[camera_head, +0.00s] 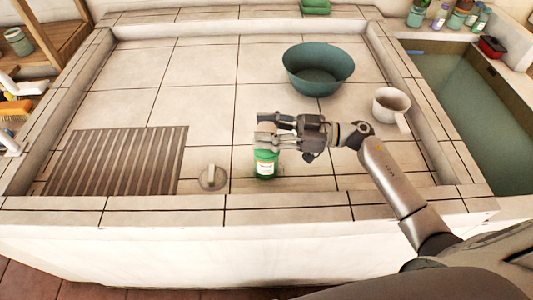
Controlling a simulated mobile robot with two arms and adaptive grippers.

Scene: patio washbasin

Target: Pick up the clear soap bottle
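A small green bottle with a white label (265,168) stands upright in the basin near its front wall. It looks green rather than clear, and it is the only bottle I see inside the basin. My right gripper (270,130) reaches in from the right, with its fingers pointing left over the bottle's top. The fingers hide the top, and I cannot tell whether they touch it or are closed around it. My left gripper is not in view.
A grey round-based object (212,177) sits left of the bottle, beside a ribbed panel (115,160). A green bowl (318,82) and a white mug (390,106) stand farther back and right. Several bottles (440,16) line the back-right ledge. The basin's middle left is clear.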

